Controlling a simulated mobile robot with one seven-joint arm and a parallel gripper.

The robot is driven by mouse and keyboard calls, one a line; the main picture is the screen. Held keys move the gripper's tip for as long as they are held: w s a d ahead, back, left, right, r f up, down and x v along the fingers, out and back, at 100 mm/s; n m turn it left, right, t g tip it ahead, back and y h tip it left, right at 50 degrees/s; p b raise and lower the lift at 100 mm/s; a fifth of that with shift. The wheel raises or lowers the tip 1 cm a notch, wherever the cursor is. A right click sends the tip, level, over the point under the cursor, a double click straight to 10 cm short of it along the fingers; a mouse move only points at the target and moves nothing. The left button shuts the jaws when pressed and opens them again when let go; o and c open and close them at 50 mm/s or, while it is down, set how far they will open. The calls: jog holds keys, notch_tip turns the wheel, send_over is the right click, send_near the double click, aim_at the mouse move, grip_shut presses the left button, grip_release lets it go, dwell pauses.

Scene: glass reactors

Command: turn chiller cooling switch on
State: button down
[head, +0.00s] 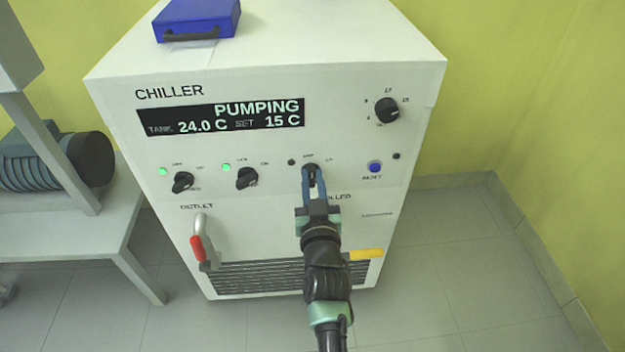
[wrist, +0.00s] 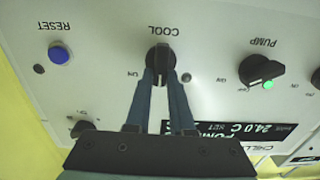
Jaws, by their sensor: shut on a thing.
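The chiller (head: 150,130) is a white box with a display reading PUMPING, tank 24.0 C and set 15 C. Its cooling switch (wrist: 160,56) is a black rotary knob, labelled COOL in the wrist view, where the panel appears upside down. In the head view the knob (head: 309,167) is partly hidden by my fingers. My gripper (wrist: 161,76) is shut on this knob, with one blue finger on each side; it also shows in the head view (head: 312,174). The small lamp (head: 291,162) beside the knob is dark, also in the wrist view (wrist: 186,77).
Two black knobs to the left, including the pump knob (head: 247,178), have lit green lamps. A blue reset button (head: 375,167) is to the right, below a set dial (head: 387,110). Red (head: 197,248) and yellow (head: 366,254) handles sit lower. A blue case (head: 197,18) lies on top.

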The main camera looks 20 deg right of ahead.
jog(key=m, duration=0.2)
jog(key=m+b, duration=0.1)
jog(key=m, duration=0.2)
jog(key=shift+s+d+f+m, duration=0.15)
jog(key=shift+d+m, duration=0.1)
jog(key=shift+m, duration=0.15)
jog(key=m, duration=0.4)
jog(key=m+b, duration=0.1)
jog(key=shift+d+f+m, duration=0.2)
jog(key=shift+d+m, duration=0.05)
jog(key=shift+m, duration=0.15)
jog(key=c, duration=0.8)
grip_release()
jog(key=p+v, duration=0.1)
jog(key=v, duration=1.2)
